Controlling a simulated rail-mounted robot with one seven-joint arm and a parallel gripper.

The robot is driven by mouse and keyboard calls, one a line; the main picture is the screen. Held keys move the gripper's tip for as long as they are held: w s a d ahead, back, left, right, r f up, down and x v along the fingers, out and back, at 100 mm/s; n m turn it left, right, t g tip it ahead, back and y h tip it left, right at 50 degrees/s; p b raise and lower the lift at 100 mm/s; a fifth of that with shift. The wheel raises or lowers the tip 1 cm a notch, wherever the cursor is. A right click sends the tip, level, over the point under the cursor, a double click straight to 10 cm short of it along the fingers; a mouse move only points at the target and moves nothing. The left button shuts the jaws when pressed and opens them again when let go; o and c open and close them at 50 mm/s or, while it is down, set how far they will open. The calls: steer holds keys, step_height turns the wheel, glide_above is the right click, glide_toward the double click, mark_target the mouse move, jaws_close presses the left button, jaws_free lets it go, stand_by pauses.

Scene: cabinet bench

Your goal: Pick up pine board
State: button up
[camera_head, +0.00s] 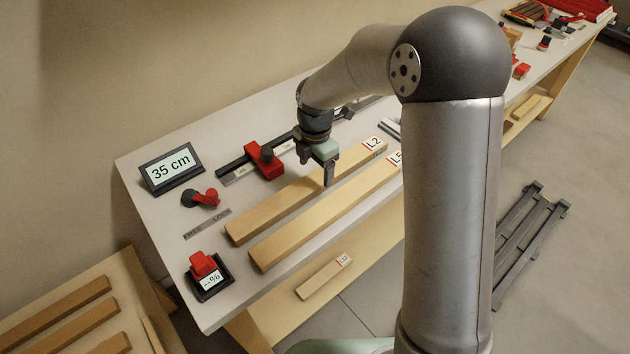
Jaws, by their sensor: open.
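Two long pale wooden boards lie side by side on the bench. The back board, labelled L2 (275,205), and the front board, labelled L5 (300,238), run diagonally. Neither label says pine, so I cannot tell which is the pine board. My gripper (317,171) is open and empty, pointing down over the middle of the L2 board. One finger appears in front of that board and the other behind it. I cannot tell whether they touch it. My arm hides the boards' surroundings at the right.
A red clamp block (264,160) on a dark rail lies behind the boards. A 35 cm display (171,168), a red lever (203,198) and a red-topped device (206,272) stand at the left. A short labelled piece (322,279) lies on the lower shelf. A dark rack (528,240) lies on the floor.

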mark_target(315, 179)
steer(key=shift+a+f+p, duration=0.1)
steer(key=shift+f+p, duration=0.3)
steer(key=shift+f, duration=1.55)
steer(key=c, duration=1.3)
steer(key=shift+c, duration=0.2)
steer(key=shift+w+r, duration=0.1)
steer(key=shift+r, duration=0.1)
